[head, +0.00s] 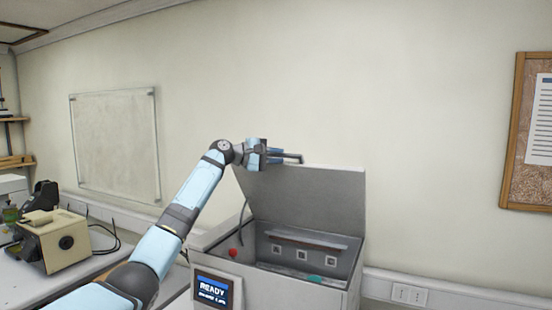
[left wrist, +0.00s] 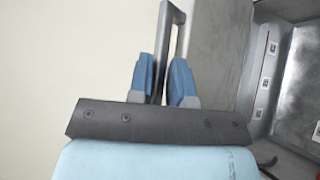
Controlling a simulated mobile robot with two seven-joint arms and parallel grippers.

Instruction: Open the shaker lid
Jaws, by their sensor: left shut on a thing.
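The shaker (head: 330,298) is a grey box with a small screen reading READY on its front left. Its lid (head: 310,198) stands raised and tilted back towards the wall, so the inside shows. My left gripper (head: 270,155) is at the lid's top left edge, shut on the dark lid handle (head: 292,157). In the left wrist view the blue fingers (left wrist: 166,85) sit on both sides of the handle bar (left wrist: 174,20), and the lid's grey face (left wrist: 215,60) lies to the right. My right gripper is not in view.
Inside the shaker is a rack bar (head: 306,240) with square marks below it. A beige instrument (head: 52,240) with a dark knob stands on the left bench. A socket strip (head: 450,297) runs low on the right.

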